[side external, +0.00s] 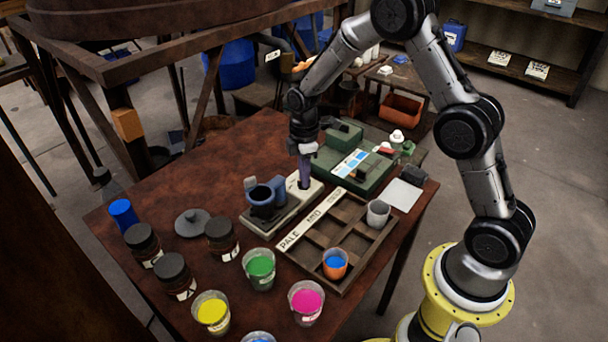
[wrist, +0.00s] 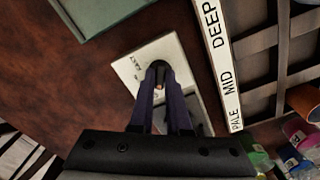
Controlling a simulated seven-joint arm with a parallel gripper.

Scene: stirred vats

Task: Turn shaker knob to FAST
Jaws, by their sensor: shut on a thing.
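The shaker (side external: 283,209) stands near the middle of the table, with a dark blue cup holder on its left part and a pale control plate (side external: 313,191) on its right. In the wrist view the plate (wrist: 130,72) has small dark lettering, too small to read surely. My gripper (side external: 304,184) points down over the plate. In the wrist view my gripper's two dark purple fingers (wrist: 158,72) are closed around the small dark knob (wrist: 158,67). The fingers hide most of the knob, so I cannot tell its setting.
A compartment tray (side external: 350,212) marked PALE, MID and DEEP lies close on the right, with cups in it. A green case (side external: 345,172) stands behind. Beakers of yellow (side external: 211,312), green (side external: 259,268) and pink (side external: 306,302) and several dark jars (side external: 174,275) stand in front.

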